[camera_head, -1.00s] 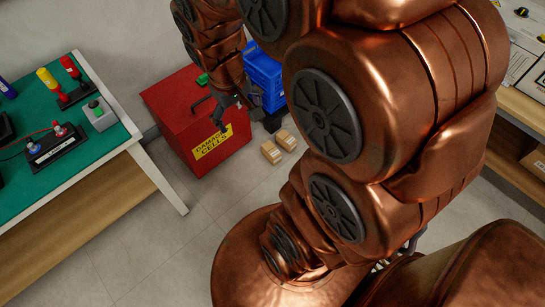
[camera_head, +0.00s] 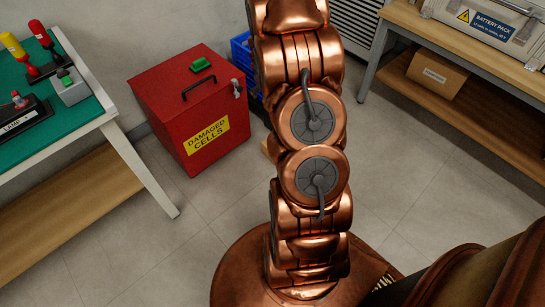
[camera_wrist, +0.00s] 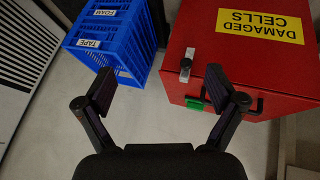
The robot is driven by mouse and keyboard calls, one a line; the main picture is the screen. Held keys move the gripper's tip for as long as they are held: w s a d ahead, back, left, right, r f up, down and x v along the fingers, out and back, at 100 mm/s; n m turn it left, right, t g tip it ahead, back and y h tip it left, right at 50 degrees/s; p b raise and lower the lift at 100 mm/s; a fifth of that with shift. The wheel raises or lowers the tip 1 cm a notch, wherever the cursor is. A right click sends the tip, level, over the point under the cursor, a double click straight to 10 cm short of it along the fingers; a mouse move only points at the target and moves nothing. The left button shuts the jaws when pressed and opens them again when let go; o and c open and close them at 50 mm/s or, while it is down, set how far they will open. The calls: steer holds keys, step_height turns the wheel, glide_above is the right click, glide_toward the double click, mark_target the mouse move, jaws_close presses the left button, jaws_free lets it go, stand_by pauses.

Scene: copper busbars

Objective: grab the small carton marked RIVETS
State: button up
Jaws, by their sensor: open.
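No marking reading RIVETS can be made out in either view. Pale floor, the blue crate and the red box lie beyond the fingers. No small carton shows in the wrist view.
The red DAMAGED CELLS box (camera_head: 190,108) stands near the wall, with the blue crate (camera_wrist: 108,42), labelled FOAM and TAPE, beside it. A green-topped bench (camera_head: 70,115) is at left. Floor between is clear.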

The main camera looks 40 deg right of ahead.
steer(key=shift+d+f+m+t+y+b, duration=0.25)
steer(key=shift+d+f+t+b, duration=1.05)
steer(key=shift+f+b, duration=4)
steer(key=shift+d+f+n+t+y+b, duration=0.1)
steer(key=shift+d+f+t+y+b, duration=0.75)
steer(key=shift+f, duration=8.7)
steer(key=shift+d+f+m+t+b, duration=0.15)
steer(key=shift+d+f+t+b, duration=2.35)
steer(key=shift+f, duration=4.9)
steer(key=shift+w+a+f+g+b, duration=0.2)
steer(key=shift+a+g+b, duration=0.15)
steer(key=shift+a+b, duration=0.25)
steer(key=shift+w+a+f+g+b, duration=0.15)
steer(key=shift+a+g+b, duration=0.15)
steer(key=shift+a+b, duration=0.25)
steer(key=b+x, duration=0.1)
steer(key=x, duration=0.1)
steer(key=b+x, duration=0.1)
steer(key=x, duration=0.1)
steer(key=shift+d+f+b, duration=0.1)
steer(key=shift+f+b, duration=0.2)
steer(key=shift+f, duration=0.1)
steer(key=shift+c, duration=0.4)
